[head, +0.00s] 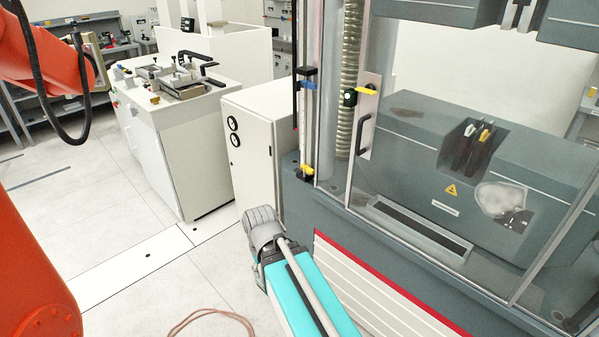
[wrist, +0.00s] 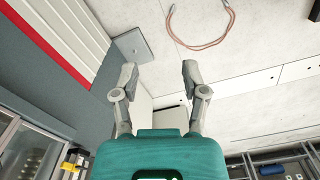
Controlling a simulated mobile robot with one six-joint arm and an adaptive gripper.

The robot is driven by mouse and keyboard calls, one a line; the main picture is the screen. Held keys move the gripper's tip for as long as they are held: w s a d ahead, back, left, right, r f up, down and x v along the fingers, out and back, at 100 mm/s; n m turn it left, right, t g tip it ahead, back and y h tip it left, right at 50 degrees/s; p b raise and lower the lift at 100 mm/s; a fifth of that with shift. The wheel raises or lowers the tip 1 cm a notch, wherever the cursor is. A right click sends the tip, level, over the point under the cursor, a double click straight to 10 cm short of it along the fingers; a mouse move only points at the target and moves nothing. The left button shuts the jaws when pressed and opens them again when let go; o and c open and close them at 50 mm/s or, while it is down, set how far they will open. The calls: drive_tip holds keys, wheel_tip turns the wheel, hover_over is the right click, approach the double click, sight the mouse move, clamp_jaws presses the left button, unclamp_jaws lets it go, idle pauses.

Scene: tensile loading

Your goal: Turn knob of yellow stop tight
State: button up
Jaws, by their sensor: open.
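The yellow stop (head: 307,170) is a small yellow piece low on the narrow vertical rail at the left front of the grey testing machine. A blue stop (head: 309,86) sits higher on the same rail. The yellow stop's knob is too small to make out. My gripper (wrist: 160,73) is open and empty in the wrist view, its two grey fingers spread over the floor.
The grey machine (head: 415,210) with its clear door fills the right; a yellow-tipped handle (head: 366,91) is on the door post. A white cabinet (head: 262,130) stands left of the rail. A cable (head: 212,315) lies on the floor. Floor at left is open.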

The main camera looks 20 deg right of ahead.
drive_tip(key=shift+d, duration=0.15)
drive_tip(key=o, duration=0.4)
drive_tip(key=shift+w+d+f, duration=0.1)
drive_tip(key=shift+w+f, duration=0.05)
drive_tip(key=shift+o, duration=0.2)
drive_tip(key=n+t+h+b, duration=0.6)
drive_tip(key=n+h+b, duration=1.1)
drive_tip(key=n+b, duration=0.4)
approach(298, 170)
drive_tip(key=p+v, duration=0.1)
drive_tip(key=v, duration=0.3)
drive_tip(key=shift+n, duration=0.4)
drive_tip(key=shift+d, duration=0.1)
drive_tip(key=x, duration=1.3)
drive_tip(key=shift+d, duration=0.3)
